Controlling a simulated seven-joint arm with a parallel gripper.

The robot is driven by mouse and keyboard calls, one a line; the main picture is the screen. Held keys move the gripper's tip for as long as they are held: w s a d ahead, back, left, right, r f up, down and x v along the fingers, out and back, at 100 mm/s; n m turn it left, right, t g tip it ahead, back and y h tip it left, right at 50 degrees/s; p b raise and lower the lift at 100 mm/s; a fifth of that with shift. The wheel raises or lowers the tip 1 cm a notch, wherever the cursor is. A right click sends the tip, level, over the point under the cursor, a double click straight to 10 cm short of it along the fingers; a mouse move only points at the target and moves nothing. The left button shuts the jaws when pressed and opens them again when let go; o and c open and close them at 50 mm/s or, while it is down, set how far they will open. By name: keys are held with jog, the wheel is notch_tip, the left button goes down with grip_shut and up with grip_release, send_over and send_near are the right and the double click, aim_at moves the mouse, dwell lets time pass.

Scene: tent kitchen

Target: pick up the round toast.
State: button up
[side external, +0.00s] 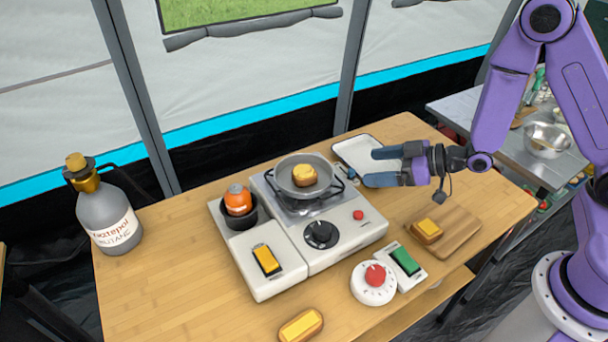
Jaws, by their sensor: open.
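A round toast (305,176), browned with a yellow top, lies in the grey pan (327,189) on the camping stove. My gripper (373,167) is open and empty, with its fingers pointing left toward the pan. It is to the right of the pan, in front of part of the white tray. A gap separates the fingertips from the toast; their exact height above the table is hard to tell. Two other toasts with yellow tops are in view: one on the wooden board (427,231) and a longer one at the front table edge (301,325).
The stove (350,242) has a black knob, with an orange canister (238,200) at its left. A white tray (352,148) lies behind my gripper. A red-knobbed timer (373,290) and a green switch (405,261) sit in front. The table's left side is mostly clear beside a grey bottle (108,215).

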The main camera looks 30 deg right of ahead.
send_near(304, 171)
jog(key=x, duration=0.3)
jog(key=shift+d+f, duration=0.2)
jog(key=shift+f, duration=0.05)
jog(key=shift+a+r+x, duration=0.1)
jog(key=shift+x, duration=1.3)
jog(key=shift+a+r+x, duration=0.15)
jog(key=shift+x, duration=1.25)
jog(key=c, duration=0.9)
